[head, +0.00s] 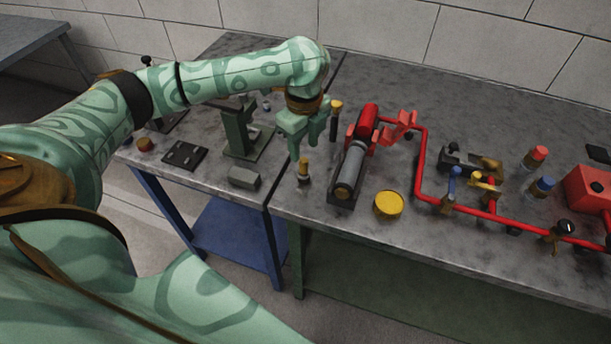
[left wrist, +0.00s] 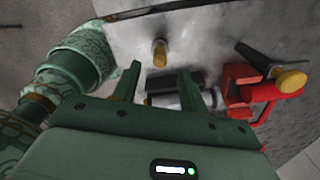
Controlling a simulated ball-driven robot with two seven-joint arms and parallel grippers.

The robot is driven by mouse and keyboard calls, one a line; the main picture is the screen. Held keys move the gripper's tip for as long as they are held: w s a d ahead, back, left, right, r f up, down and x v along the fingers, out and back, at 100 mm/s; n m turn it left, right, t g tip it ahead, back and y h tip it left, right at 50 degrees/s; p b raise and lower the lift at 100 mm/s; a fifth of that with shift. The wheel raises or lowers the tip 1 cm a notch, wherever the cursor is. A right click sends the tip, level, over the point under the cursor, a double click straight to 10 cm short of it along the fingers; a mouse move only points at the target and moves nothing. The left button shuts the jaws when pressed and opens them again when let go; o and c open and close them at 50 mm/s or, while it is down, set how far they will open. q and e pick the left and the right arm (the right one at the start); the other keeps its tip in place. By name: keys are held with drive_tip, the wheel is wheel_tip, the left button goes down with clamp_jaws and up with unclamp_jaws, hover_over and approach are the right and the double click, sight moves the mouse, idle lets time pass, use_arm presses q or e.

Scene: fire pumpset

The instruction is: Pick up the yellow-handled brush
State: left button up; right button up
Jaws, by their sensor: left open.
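Two upright yellow-topped items stand near my left gripper, and I cannot tell for sure which is the brush. The short one (head: 303,172) stands on the table by the seam, just below my left gripper (head: 304,150). In the left wrist view it (left wrist: 160,53) shows just beyond the open fingertips (left wrist: 158,70). The taller one (head: 336,118) has a dark shaft and stands behind the gripper, left of the red motor. In the left wrist view its yellow end (left wrist: 290,80) is at the right. My left gripper is open, empty and pointing down. My right gripper is not visible.
A grey cylinder pump (head: 350,168) with a red motor (head: 367,120) stands close right of the gripper. A yellow round tin (head: 388,204) and red piping (head: 420,165) lie further right. A green stand (head: 240,132) and grey block (head: 244,179) are left.

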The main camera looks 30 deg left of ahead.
sight(303, 159)
use_arm(q)
wheel_tip(303, 159, down, 6)
drive_tip(key=b, duration=0.3)
drive_tip(key=shift+f, duration=0.25)
drive_tip(key=shift+r, duration=0.15)
drive_tip(key=shift+c, duration=0.3)
clamp_jaws()
